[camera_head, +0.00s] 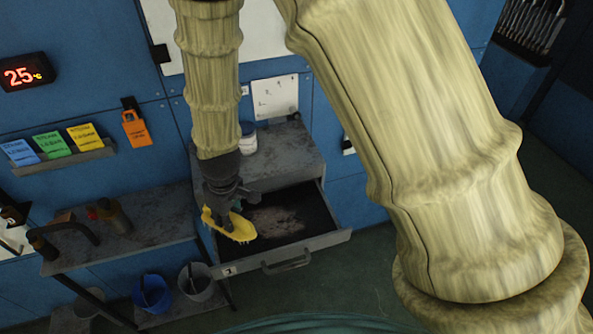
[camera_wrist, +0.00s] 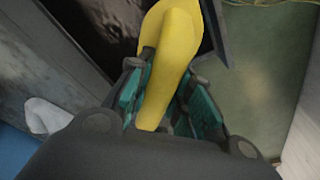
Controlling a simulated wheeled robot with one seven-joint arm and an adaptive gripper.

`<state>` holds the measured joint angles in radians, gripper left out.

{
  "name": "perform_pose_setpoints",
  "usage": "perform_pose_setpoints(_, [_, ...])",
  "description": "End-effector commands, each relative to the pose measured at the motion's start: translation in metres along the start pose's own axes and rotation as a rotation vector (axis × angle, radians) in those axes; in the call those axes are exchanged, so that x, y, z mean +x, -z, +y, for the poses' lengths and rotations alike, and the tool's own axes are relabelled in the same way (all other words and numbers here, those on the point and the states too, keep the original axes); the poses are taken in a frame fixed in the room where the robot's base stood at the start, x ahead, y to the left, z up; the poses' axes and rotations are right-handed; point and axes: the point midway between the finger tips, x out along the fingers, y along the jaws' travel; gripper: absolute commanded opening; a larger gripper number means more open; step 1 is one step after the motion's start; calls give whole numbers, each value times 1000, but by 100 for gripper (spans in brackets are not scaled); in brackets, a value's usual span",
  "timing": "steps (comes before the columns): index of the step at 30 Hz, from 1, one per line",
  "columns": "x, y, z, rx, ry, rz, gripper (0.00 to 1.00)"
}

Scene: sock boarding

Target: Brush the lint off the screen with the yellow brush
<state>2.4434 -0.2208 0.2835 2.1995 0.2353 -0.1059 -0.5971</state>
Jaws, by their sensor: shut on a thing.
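My gripper (camera_head: 226,210) is shut on the yellow brush (camera_head: 240,229). In the wrist view the brush (camera_wrist: 170,55) stands between my two teal-padded fingers (camera_wrist: 158,98) and reaches up past the top of the picture. In the head view its bristles point down over the left part of an open drawer. The dark screen (camera_head: 290,215) lies in that drawer, with a pale, lint-like patch (camera_head: 275,222) near its middle. The brush seems to be above the screen; whether the bristles touch it I cannot tell.
The drawer front with its handle (camera_head: 286,262) sticks out of a grey cabinet (camera_head: 285,155). A white jar (camera_head: 248,140) stands on the cabinet top. A bench (camera_head: 150,232) with tools is at left, with a blue bucket (camera_head: 151,293) and a grey bucket (camera_head: 196,283) below.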

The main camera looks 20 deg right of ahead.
Motion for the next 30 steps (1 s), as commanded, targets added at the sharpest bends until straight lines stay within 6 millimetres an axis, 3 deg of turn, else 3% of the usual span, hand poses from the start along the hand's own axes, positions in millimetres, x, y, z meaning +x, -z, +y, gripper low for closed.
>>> perform_pose_setpoints(3, [-15,2,1,1,-1,1,0])
perform_pose_setpoints(12, [-36,3,2,2,-1,0,0])
perform_pose_setpoints(30, [-37,3,2,3,-1,0,0])
